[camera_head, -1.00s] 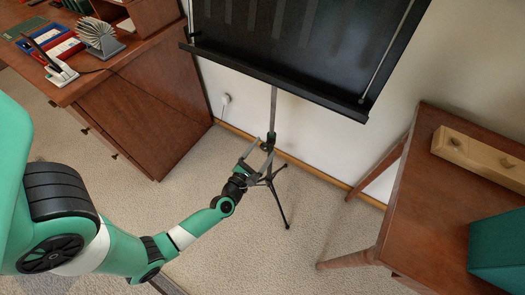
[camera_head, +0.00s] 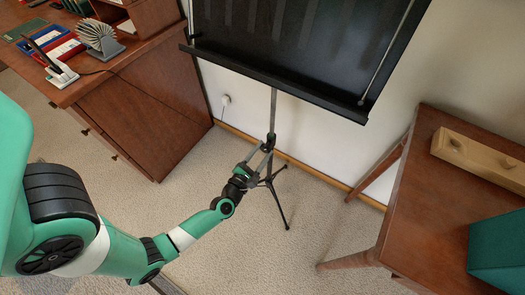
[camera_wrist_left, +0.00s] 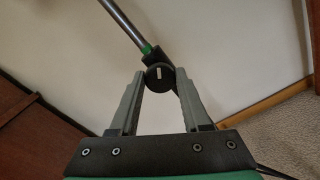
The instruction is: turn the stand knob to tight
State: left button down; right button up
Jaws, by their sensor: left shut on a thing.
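The black music stand (camera_head: 274,100) stands by the wall with its desk at the top and tripod legs on the carpet. In the left wrist view its knob (camera_wrist_left: 158,76) is round and black with a short, near-upright white mark. A green mark (camera_wrist_left: 146,48) sits on the collar just above it, slightly left. My left gripper (camera_head: 265,147) reaches the post from the front left. In the left wrist view its two grey fingers (camera_wrist_left: 160,80) are shut on the knob, one each side. The knob is too small to make out in the head view. My right gripper is out of view.
A wooden desk (camera_head: 150,110) with stationery stands at the left. A wooden table (camera_head: 425,220) with a wooden block (camera_head: 480,160) and a teal box (camera_head: 497,252) stands at the right. A wall socket (camera_head: 225,102) is behind. Carpet around the tripod is clear.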

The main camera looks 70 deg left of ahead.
pick_arm(q)
jog(key=m+p, duration=0.1)
jog(key=m, duration=0.2)
jog(key=shift+r, duration=0.1)
jog(key=m+p, duration=0.1)
jog(key=m, duration=0.3)
jog(key=shift+m, duration=0.4)
jog(key=m+p, duration=0.1)
jog(key=m, duration=0.2)
jog(key=shift+m, duration=0.3)
jog(key=m+p, duration=0.1)
jog(key=m, duration=0.2)
jog(key=shift+m+p, duration=0.35)
jog(key=shift+m, duration=0.05)
jog(key=m+p, duration=0.1)
jog(key=m, duration=0.2)
jog(key=shift+m, duration=0.3)
jog(key=m+p, duration=0.1)
jog(key=m, duration=0.2)
jog(key=shift+m, duration=0.3)
jog(key=m+p, duration=0.1)
jog(key=m, duration=0.2)
jog(key=shift+m, duration=1.9)
